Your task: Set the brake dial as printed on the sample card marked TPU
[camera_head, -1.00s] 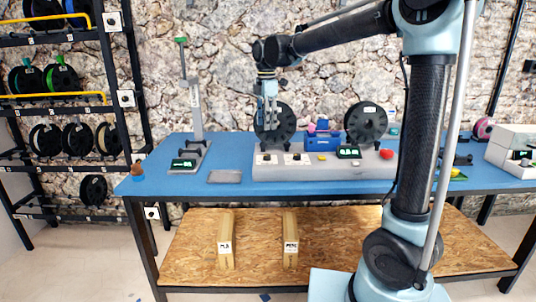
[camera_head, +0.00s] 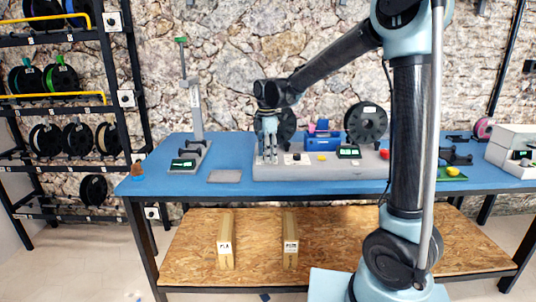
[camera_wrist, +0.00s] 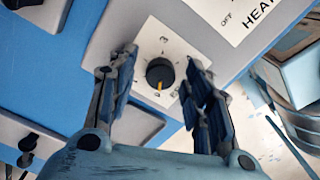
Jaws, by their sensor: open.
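A round black dial (camera_wrist: 160,73) with an orange pointer sits on a white numbered plate in the wrist view. A 3 is readable above it; the pointer is toward the bottom of the picture. No brake label is readable. My gripper (camera_wrist: 163,76) is open, its fingers on either side of the dial; contact cannot be told. In the head view, my gripper (camera_head: 268,156) points down at the left end of the grey console (camera_head: 340,172) and hides the dial there. I cannot make out a sample card marked TPU.
A second plate marked HEAT and OFF (camera_wrist: 235,12) adjoins the numbered plate. A black spool (camera_head: 366,122), blue box (camera_head: 322,142) and small display (camera_head: 348,152) stand at the console. A scale-like stand (camera_head: 187,163) is left. The blue tabletop (camera_head: 225,150) has free room between.

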